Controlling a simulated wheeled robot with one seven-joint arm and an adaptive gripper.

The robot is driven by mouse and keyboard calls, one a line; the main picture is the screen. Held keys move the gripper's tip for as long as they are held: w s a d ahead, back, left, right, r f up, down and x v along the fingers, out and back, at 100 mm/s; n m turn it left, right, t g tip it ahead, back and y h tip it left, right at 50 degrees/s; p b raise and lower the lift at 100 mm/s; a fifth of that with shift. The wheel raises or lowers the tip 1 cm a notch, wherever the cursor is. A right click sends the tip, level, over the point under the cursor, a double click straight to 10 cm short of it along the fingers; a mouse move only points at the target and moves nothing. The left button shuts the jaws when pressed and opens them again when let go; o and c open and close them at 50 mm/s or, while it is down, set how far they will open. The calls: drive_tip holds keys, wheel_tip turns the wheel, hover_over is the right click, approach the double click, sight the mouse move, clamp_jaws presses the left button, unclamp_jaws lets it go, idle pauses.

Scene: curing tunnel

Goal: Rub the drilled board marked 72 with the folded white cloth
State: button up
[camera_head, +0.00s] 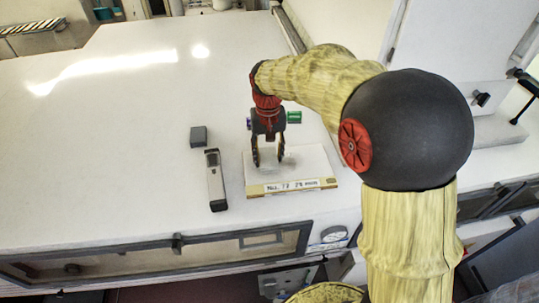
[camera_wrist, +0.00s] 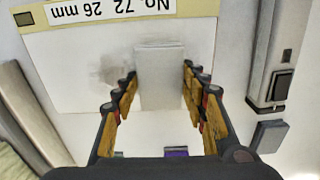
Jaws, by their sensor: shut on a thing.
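The board (camera_head: 317,165) is a pale slab lying flat on the white worktop, with a label strip along its near edge. In the wrist view the board (camera_wrist: 60,62) has an upside-down label reading "No. 72 26 mm". A grey smudge (camera_wrist: 108,68) marks its face beside the cloth; I cannot make out drilled holes. My gripper (camera_head: 268,162) points down over the left part of the board. In the wrist view my gripper (camera_wrist: 158,78) is shut on the folded white cloth (camera_wrist: 160,82), a pale block between the fingers. The cloth appears against the board, but contact is not certain.
A grey and black handheld device (camera_head: 215,182) lies just left of the board. A small dark grey block (camera_head: 198,136) sits behind it. A green item (camera_head: 294,117) stands behind the board. The white worktop (camera_head: 100,150) is clear farther left.

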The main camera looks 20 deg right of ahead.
drive_tip(key=shift+w+r+p, duration=0.1)
drive_tip(key=shift+r+p, duration=0.2)
drive_tip(key=shift+d+r+p, duration=0.3)
drive_tip(key=shift+r+p, duration=0.2)
drive_tip(key=shift+r, duration=0.3)
drive_tip(key=shift+a+r+p, duration=0.2)
drive_tip(key=shift+r+p, duration=0.25)
drive_tip(key=shift+r, duration=0.25)
drive_tip(key=shift+r+p, duration=0.9)
drive_tip(key=shift+r, duration=0.5)
drive_tip(key=shift+d, duration=0.1)
